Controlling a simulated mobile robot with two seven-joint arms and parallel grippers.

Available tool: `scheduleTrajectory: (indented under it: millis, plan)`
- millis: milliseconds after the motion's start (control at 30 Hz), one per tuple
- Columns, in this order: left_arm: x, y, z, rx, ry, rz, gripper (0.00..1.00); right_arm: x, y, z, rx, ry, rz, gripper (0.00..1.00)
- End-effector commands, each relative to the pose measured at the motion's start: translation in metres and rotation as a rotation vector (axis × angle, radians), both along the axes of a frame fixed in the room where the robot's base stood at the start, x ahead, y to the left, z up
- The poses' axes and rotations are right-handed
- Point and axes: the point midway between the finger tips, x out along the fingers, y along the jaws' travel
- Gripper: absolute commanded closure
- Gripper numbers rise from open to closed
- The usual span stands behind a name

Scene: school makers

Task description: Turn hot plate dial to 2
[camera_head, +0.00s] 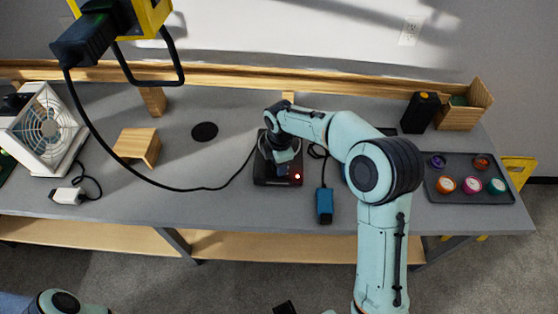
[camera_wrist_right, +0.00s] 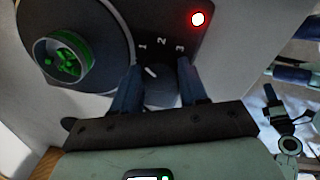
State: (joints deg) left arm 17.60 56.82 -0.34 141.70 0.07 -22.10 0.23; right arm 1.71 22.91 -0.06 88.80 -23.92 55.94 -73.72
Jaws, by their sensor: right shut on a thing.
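The black hot plate (camera_head: 268,181) sits on the grey bench, partly hidden under my right gripper in the head view. Its red light is lit. In the right wrist view the hot plate (camera_wrist_right: 112,14) shows the numbers 1, 2 and 3 above a dark dial (camera_wrist_right: 158,92). The dial's white mark points up and left, nearer 1 than 2. My right gripper (camera_wrist_right: 159,68) has one finger on each side of the dial and is shut on it. A round container with green bits (camera_wrist_right: 64,58) stands on the round plate. My left gripper is out of view.
A blue device (camera_head: 324,205) lies right of the hot plate. A dark tray (camera_head: 467,191) with several small colored jars is farther right. A wooden stand (camera_head: 137,145) and a white fan (camera_head: 42,128) are on the left. A black cable crosses the bench to the hot plate.

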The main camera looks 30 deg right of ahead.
Motion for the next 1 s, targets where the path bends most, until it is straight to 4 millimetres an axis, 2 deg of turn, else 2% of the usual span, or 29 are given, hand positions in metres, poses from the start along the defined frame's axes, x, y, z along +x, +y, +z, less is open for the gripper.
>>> scheduleTrajectory:
  millis: [600, 1000]
  plan:
    - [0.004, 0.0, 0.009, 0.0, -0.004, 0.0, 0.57, 0.0, 0.002, 0.001, 0.0, -0.002, -0.557, 0.87]
    - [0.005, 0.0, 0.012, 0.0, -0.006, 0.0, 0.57, 0.001, 0.003, 0.001, 0.0, -0.002, -0.766, 0.87]
